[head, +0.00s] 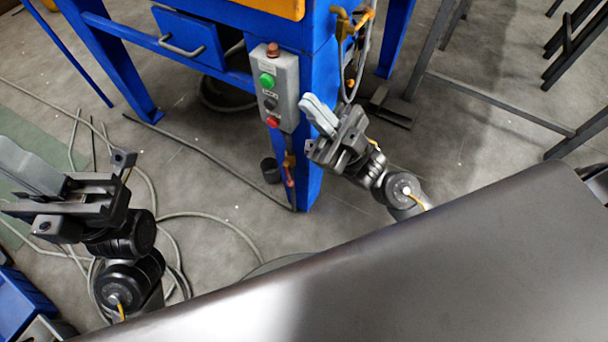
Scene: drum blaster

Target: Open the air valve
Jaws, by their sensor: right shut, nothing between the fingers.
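A small red handle (290,176) with a brass-coloured fitting (289,160) sits low on the front leg of the blue machine (313,60). It looks like the air valve and hangs roughly along the leg; its exact setting is too small to tell. My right gripper (318,113) is shut and empty, above and right of the handle in the picture, close to the right side of the control box. My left gripper (28,166) is at the far left, well away from the machine; whether its fingers are apart cannot be told.
A grey control box (287,92) with green, black and red buttons is on the machine's front. Yellow fittings and a hose (352,30) are at its upper right. Cables (205,217) lie on the floor. A dark cup-like object (270,170) stands beside the leg. Blue bins (22,305) are lower left.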

